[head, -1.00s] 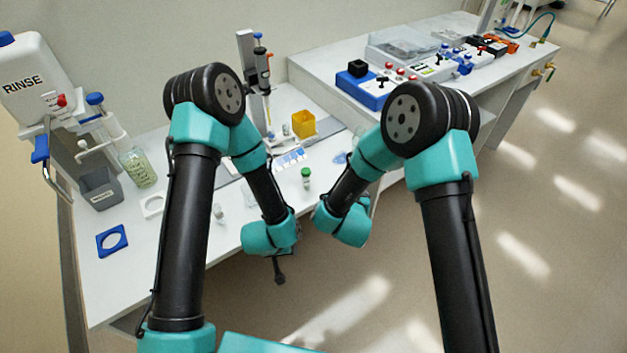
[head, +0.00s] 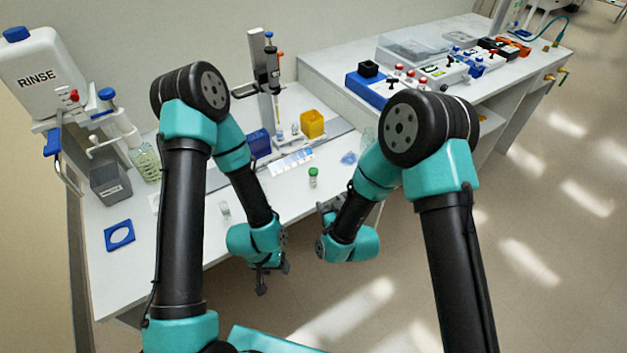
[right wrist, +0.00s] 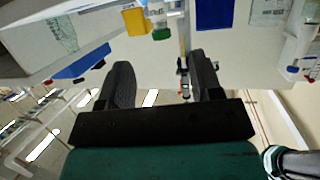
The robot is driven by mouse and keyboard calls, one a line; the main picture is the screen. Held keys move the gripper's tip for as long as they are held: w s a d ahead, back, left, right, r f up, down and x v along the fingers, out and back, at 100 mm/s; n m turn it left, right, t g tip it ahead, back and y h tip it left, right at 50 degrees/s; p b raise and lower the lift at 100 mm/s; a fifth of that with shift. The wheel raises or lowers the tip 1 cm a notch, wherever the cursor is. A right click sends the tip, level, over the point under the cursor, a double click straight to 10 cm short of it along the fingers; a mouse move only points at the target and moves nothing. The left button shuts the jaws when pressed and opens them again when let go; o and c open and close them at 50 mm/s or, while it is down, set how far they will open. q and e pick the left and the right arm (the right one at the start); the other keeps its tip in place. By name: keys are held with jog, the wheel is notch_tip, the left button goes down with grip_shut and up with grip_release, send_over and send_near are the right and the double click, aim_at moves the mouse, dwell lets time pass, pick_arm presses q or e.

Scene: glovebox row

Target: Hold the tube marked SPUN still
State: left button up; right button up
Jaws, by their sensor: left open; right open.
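A small tube with a green cap (head: 313,177) stands on the bench between my two arms. It also shows at the top of the right wrist view (right wrist: 161,33). A second small pale tube (head: 224,210) stands nearer the bench's front edge, left of my left forearm. No SPUN mark can be read on either. My left gripper (head: 263,283) is open, hanging in front of the bench edge, apart from both tubes. My right gripper (head: 328,206) is open near the front edge; in the right wrist view its fingers (right wrist: 160,76) are apart with nothing between them.
A yellow box (head: 312,124), a pipette stand (head: 258,70) and a blue box (head: 258,143) stand behind. At left are a RINSE container (head: 35,75), a grey bin (head: 110,182) and a blue ring plate (head: 119,235).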

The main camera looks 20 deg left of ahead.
aim_at(315, 182)
jog(key=x, duration=1)
jog(key=shift+w+a+f, duration=0.1)
jog(key=shift+w+a, duration=0.05)
jog(key=shift+w, duration=0.15)
jog(key=shift+w, duration=0.1)
jog(key=shift+x, duration=2.55)
jog(key=shift+f, duration=0.15)
jog(key=c, duration=1)
